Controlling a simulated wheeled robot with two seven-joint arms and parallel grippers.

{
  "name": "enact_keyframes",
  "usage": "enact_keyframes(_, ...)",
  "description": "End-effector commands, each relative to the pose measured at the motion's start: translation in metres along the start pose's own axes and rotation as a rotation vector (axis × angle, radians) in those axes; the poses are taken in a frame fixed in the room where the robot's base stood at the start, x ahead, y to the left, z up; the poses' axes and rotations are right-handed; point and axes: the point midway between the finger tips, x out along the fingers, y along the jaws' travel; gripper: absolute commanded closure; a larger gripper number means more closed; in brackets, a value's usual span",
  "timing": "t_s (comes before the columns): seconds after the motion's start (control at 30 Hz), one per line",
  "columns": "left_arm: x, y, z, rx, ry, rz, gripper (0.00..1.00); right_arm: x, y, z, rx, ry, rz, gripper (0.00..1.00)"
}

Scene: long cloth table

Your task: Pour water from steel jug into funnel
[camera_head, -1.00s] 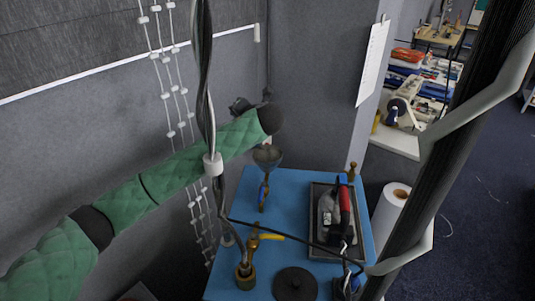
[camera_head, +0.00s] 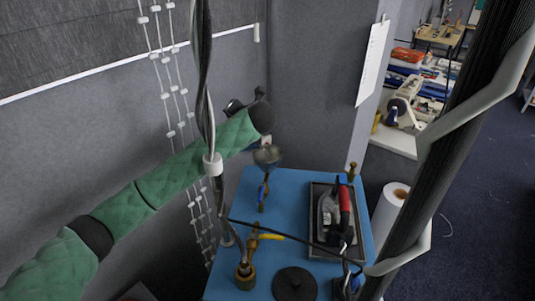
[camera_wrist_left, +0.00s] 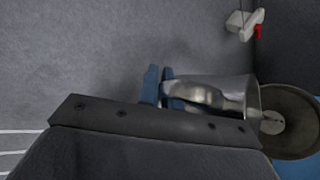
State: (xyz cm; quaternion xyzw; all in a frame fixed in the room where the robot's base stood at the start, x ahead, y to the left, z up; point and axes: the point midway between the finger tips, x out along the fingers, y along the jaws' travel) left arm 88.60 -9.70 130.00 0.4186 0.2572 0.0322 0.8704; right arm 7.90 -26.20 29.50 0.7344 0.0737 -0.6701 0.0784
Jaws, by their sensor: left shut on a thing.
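The steel jug (camera_wrist_left: 240,92) lies sideways across the left wrist view, with its open end toward the funnel. My left gripper (camera_wrist_left: 165,87) has blue fingers and is shut on the jug. The wide metal funnel (camera_wrist_left: 293,125) is just beyond the jug's mouth; whether they touch cannot be told. In the head view the funnel (camera_head: 267,156) stands upright over the blue table top. My left gripper (camera_head: 236,105) shows there only as dark parts behind my green-sleeved arm, which hides most of the jug. No water stream can be made out. My right gripper is out of view.
The blue table top (camera_head: 288,205) carries a tray (camera_head: 316,252) with a red-handled iron (camera_head: 334,210), a brass fitting (camera_head: 245,274) and a round black disc (camera_head: 295,284). Cables hang in front. Grey walls close the left and back.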

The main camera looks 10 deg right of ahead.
Motion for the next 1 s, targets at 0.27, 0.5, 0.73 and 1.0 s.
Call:
enact_keyframes(0.27,0.018,0.009,-0.019,-0.091,0.004,-0.082,1.00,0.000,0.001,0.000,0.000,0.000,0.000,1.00)
enact_keyframes(0.5,0.027,0.015,-0.028,-0.172,0.012,-0.153,1.00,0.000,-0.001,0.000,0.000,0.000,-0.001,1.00)
enact_keyframes(0.73,0.033,0.016,-0.035,-0.240,0.017,-0.217,1.00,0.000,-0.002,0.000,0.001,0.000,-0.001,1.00)
enact_keyframes(1.0,0.033,0.015,-0.035,-0.245,0.017,-0.221,1.00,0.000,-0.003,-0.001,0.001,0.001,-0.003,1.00)
